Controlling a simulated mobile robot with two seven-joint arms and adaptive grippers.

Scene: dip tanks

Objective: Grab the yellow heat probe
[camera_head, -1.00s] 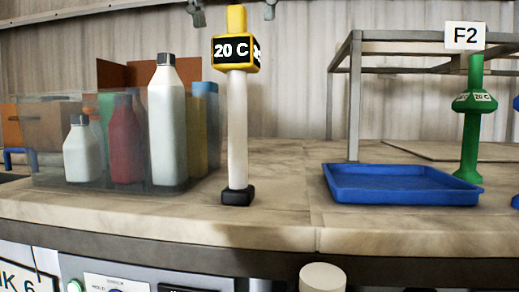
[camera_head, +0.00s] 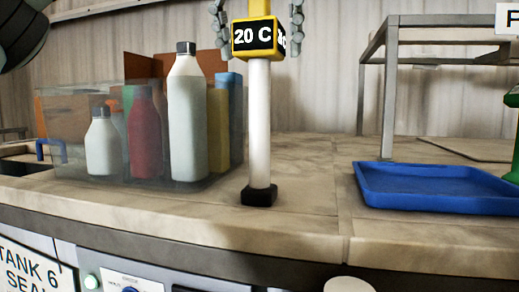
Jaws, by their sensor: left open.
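The yellow heat probe (camera_head: 259,110) stands upright on the worktop, left of the blue tray. It has a black foot, a white shaft, a yellow-and-black "20 C" box and a yellow top that runs out of the picture. My left gripper (camera_head: 257,42) is open at the top edge. One finger is on each side of the probe's box and upper part, with a gap showing on the left; contact on the right is hard to tell. The rest of the gripper is cut off. My right gripper is not in view.
A clear bin (camera_head: 70,165) with several bottles, including a tall white one (camera_head: 187,120), stands close left of the probe. A blue tray (camera_head: 440,205) and a metal frame (camera_head: 390,90) are right. A green probe (camera_head: 513,172) is partly cut off. Worktop (camera_head: 310,180) between is clear.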

